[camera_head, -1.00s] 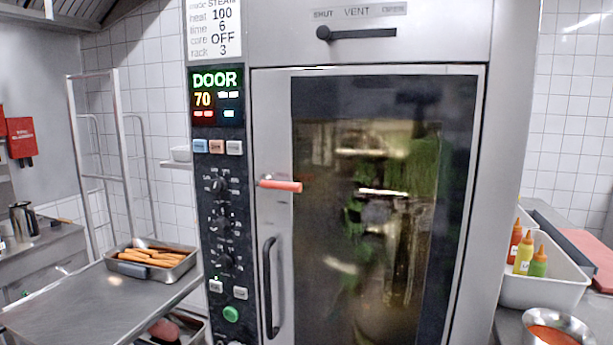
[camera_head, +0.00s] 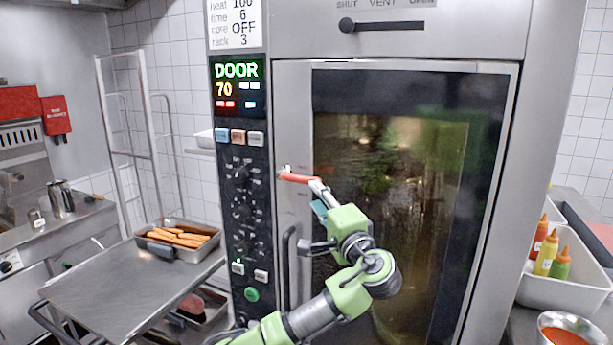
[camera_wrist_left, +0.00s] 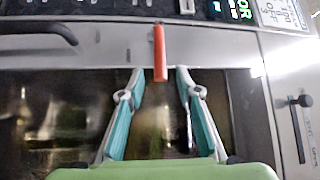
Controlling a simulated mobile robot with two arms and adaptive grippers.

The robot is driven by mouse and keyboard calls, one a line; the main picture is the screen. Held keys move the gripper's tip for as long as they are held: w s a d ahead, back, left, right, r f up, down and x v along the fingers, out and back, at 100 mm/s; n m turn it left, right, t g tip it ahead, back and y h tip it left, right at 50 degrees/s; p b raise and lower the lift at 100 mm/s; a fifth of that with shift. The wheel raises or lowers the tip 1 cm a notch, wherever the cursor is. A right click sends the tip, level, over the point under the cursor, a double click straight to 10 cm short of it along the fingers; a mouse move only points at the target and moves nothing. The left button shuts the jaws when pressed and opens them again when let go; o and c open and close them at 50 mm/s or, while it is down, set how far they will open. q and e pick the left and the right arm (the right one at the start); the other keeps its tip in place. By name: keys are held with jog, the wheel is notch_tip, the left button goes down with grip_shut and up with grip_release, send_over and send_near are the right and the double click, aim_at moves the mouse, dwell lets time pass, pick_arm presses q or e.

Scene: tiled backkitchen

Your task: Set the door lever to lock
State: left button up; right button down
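The red door lever (camera_head: 292,177) sits on the left edge of the oven door (camera_head: 292,130), pointing right, roughly level. In the left wrist view the lever (camera_wrist_left: 159,52) runs from the door frame toward my fingers. My left gripper (camera_head: 316,184) is at the lever's free end. In the left wrist view the gripper (camera_wrist_left: 160,74) is open, with one teal-padded fingertip on each side of the lever's tip and gaps showing. The fingertips are small in the head view, so contact cannot be told there. My right gripper is out of view.
A black door handle (camera_head: 287,265) is below the lever. The control panel (camera_head: 242,205) with knobs is to the left, its display (camera_head: 237,85) reading DOOR 70. A vent slider (camera_head: 380,25) is above. A steel table (camera_head: 130,285) and sausage tray (camera_head: 178,254) stand left.

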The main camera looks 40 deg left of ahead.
aim_at(306, 182)
pick_arm(q)
jog(key=p+x, duration=0.2)
jog(key=x, duration=0.6)
jog(key=shift+a+r+p, duration=0.1)
jog(key=shift+r+p, duration=0.05)
jog(key=shift+p, duration=0.25)
jog(key=shift+w+a, duration=0.3)
jog(key=shift+a, duration=0.3)
grip_shut()
